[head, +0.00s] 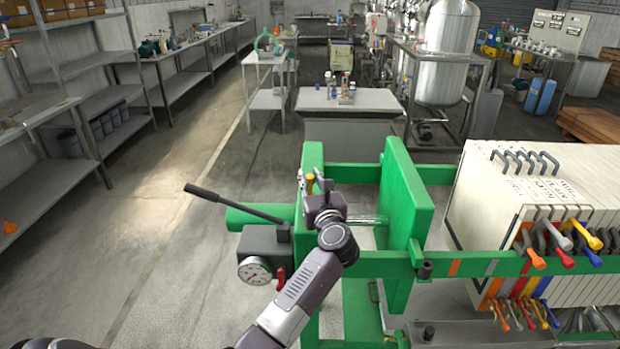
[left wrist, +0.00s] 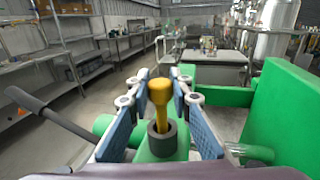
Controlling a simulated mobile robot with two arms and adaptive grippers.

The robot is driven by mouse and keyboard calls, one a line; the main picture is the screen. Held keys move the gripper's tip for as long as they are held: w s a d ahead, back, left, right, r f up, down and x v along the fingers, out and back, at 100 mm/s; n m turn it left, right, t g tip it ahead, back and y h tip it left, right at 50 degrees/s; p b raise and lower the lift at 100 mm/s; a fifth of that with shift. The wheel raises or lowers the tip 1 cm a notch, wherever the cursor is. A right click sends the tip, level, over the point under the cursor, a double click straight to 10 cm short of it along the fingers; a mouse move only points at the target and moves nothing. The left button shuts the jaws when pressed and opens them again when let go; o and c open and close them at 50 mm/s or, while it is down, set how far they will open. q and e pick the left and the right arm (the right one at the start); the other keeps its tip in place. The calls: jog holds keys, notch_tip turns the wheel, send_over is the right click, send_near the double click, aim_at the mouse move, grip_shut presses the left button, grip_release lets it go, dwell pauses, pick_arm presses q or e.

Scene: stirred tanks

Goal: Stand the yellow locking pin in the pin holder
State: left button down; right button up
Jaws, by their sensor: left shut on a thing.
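The yellow locking pin (left wrist: 160,92) stands upright between the blue-padded fingers of my left gripper (left wrist: 159,76) in the left wrist view. Its wide head is on top, and its thin lower shaft meets the opening of a dark grey round holder (left wrist: 169,144). How deep the shaft sits there is hidden. In the head view a bit of the yellow pin (head: 309,183) shows beside my left gripper (head: 312,180), which is shut on it above the green press frame's left end. The holder is hidden there by my arm. My right gripper is not in view.
A black lever (head: 235,203) and a pressure gauge (head: 254,270) are left of the gripper. A green upright plate (head: 407,205) stands close on the right, before the white filter plates (head: 500,205). Floor at the left is clear.

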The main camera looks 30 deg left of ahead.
pick_arm(q)
jog(key=c, duration=1.7)
grip_release()
jog(key=shift+o, duration=0.2)
jog(key=v, duration=1.2)
jog(key=shift+s, duration=0.1)
